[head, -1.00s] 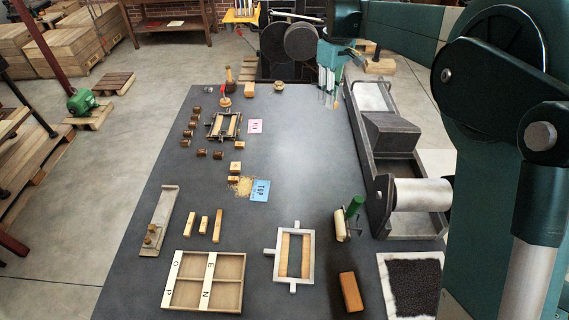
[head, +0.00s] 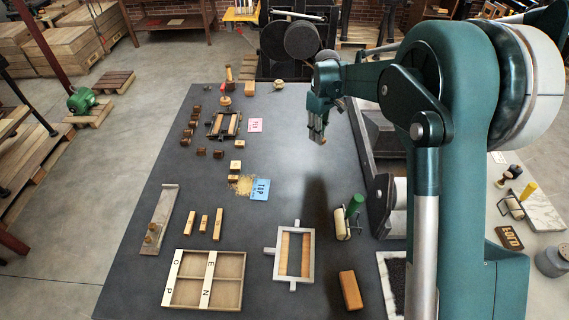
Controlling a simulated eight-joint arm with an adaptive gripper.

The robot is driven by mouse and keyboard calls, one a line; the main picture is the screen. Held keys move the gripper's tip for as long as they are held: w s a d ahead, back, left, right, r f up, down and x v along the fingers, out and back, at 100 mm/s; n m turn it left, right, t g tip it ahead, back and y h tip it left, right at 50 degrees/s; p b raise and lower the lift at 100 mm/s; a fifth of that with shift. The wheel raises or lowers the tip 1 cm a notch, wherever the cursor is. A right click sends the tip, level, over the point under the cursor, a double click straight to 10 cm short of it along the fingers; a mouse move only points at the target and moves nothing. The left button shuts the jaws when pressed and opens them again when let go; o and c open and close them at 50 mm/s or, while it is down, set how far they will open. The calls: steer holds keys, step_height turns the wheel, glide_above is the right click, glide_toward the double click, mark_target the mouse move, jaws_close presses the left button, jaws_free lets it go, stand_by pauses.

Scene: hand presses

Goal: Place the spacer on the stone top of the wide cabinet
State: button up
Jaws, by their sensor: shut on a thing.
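My gripper (head: 317,131) hangs point-down over the large dark grey stone top (head: 285,180), right of its middle toward the back. It is shut on a small tan piece, apparently the spacer (head: 320,139), which shows only a little at the fingertips. The fingers hide the rest of the piece. A gap seems to lie between the piece and the top, but its height is hard to tell. The top under and left of my gripper is bare.
A pink card (head: 255,125), a blue card (head: 260,189) and small wooden blocks lie to the left. A grey frame (head: 308,250), a green-handled roller (head: 350,215), a brown block (head: 350,291) and a divided tray (head: 205,306) lie nearer. A press bed (head: 372,135) stands right, partly hidden by my arm.

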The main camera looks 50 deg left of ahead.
steer(key=shift+f, duration=0.15)
glide_above(316, 158)
steer(key=shift+s+f, duration=0.1)
steer(key=shift+f, duration=2.95)
steer(key=shift+f, duration=0.1)
steer(key=shift+f, duration=1.8)
steer(key=shift+f, duration=0.15)
steer(key=o, duration=0.7)
steer(key=shift+c, duration=0.2)
step_height(316, 158, up, 12)
steer(key=shift+r, duration=0.2)
